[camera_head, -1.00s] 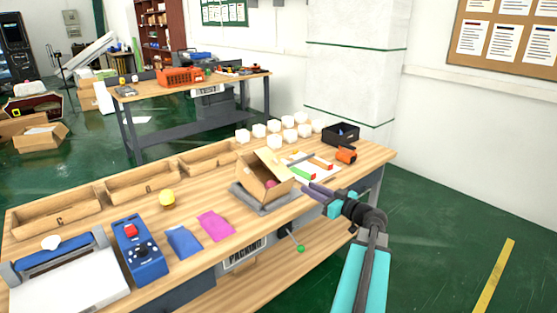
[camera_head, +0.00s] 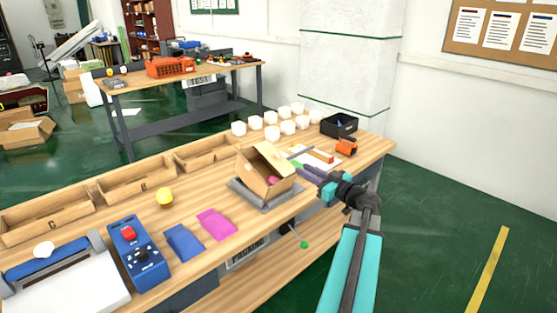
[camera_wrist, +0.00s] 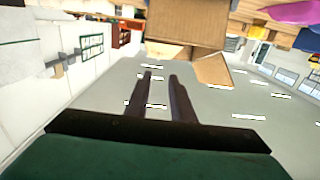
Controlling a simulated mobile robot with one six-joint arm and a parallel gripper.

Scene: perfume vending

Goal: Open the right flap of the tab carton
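The tab carton (camera_head: 254,178) is a brown cardboard box on a grey pad (camera_head: 240,191) on the wooden bench. A raised flap (camera_head: 272,155) stands up over its top, and something pink (camera_head: 273,181) shows inside. My gripper (camera_head: 303,169) is just right of the carton, pointing toward it, with a small apparent gap. In the wrist view, its two dark fingers (camera_wrist: 160,76) are apart with nothing between them. The wrist view also shows a brown carton panel (camera_wrist: 187,22) and a slanted flap (camera_wrist: 213,70) beyond the fingertips. I cannot tell whether anything touches.
Several white blocks (camera_head: 271,133) and a black bin (camera_head: 339,125) stand behind the carton. An orange item (camera_head: 346,147) lies on the right. Pink (camera_head: 217,224) and blue (camera_head: 184,243) pieces lie left of the carton. Wooden trays (camera_head: 136,182) line the back edge.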

